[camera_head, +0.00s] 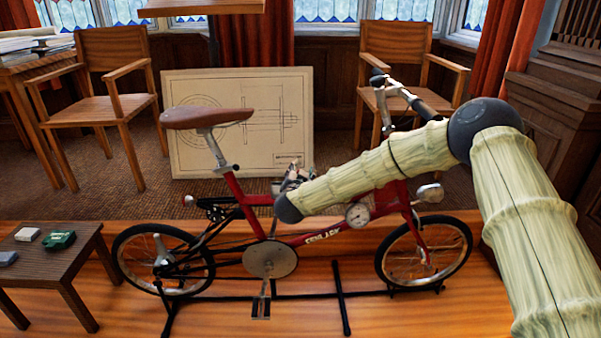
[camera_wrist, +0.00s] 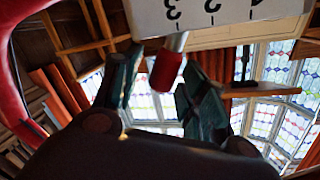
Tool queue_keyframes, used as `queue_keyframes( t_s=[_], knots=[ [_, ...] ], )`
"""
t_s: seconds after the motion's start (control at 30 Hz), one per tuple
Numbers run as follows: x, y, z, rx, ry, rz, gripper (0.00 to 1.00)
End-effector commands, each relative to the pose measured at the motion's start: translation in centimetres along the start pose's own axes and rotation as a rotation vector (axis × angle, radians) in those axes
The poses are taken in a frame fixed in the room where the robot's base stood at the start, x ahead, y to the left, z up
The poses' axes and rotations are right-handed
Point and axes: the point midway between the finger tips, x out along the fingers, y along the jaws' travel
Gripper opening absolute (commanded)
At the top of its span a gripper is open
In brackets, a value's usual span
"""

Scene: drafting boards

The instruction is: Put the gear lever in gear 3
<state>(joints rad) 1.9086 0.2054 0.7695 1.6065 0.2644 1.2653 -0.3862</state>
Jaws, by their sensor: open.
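The gear lever has a red knob (camera_wrist: 166,72) on a short metal stem and shows in the wrist view. Its stem comes out below the edge of a white plate (camera_wrist: 238,14) with numerals including 1, 2 and 3, seen upside down. The stem is nearest the 3 end in this view; I cannot tell which gear it is set in. My gripper (camera_wrist: 160,98) is open, with one dark finger on each side of the knob. Contact is not clear. In the head view my gripper (camera_head: 292,177) is at the red bicycle's frame (camera_head: 312,237), and the lever is not discernible.
The bicycle stands on a black stand (camera_head: 341,300) on a wooden platform. Its saddle (camera_head: 206,118) and handlebar (camera_head: 408,96) rise on either side of my gripper. A drawing board (camera_head: 187,150) leans behind. A low table (camera_head: 75,250) with small objects is at left.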

Motion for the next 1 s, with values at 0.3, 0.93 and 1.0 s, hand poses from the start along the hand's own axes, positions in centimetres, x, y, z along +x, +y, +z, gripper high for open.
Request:
queue_keyframes(
  t_s=[0.3, 0.93, 1.0],
  knots=[
    [-4.2, -0.1, 0.0, -0.001, -0.001, -0.003, 0.42],
    [-11.8, 0.0, 0.0, 0.000, 0.000, 0.000, 0.42],
    [-11.8, 0.0, 0.0, 0.000, 0.000, 0.000, 0.42]
  ],
)
